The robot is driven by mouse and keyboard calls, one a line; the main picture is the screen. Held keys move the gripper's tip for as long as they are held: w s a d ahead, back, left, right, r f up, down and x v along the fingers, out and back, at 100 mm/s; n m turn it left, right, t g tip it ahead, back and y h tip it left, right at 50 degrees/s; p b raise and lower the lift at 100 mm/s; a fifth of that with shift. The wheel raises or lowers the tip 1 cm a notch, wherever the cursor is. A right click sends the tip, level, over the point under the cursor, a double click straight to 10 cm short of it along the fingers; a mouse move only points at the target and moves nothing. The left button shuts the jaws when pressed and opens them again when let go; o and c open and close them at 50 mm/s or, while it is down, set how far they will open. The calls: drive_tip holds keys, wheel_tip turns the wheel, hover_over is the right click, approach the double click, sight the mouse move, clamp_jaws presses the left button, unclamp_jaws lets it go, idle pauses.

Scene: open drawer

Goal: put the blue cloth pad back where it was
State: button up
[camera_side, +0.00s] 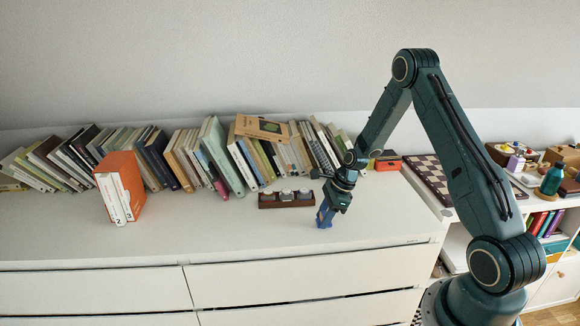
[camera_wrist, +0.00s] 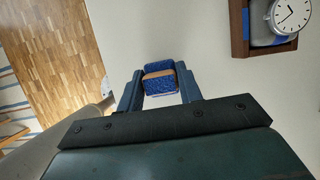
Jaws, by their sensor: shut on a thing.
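The blue cloth pad (camera_wrist: 160,84) is between the two fingers of my gripper (camera_wrist: 162,88) in the wrist view. It looks like a small block with blue speckled faces and a tan-brown band. My gripper (camera_side: 326,214) is shut on the pad, low over the white cabinet top (camera_side: 250,237), near its front right part. In the side view the pad is hard to tell from the blue fingers, and I cannot tell whether it touches the surface.
A dark wooden tray (camera_side: 286,204) holding watches stands left of my gripper; its edge shows in the wrist view (camera_wrist: 238,30). An orange box with white volumes (camera_side: 120,188) stands further left. A row of leaning books (camera_side: 210,158) lines the back. The front middle is clear.

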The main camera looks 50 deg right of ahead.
drive_tip(key=shift+f, duration=0.1)
drive_tip(key=o, duration=1)
drive_tip(key=shift+c, duration=0.2)
drive_tip(key=v, duration=1.2)
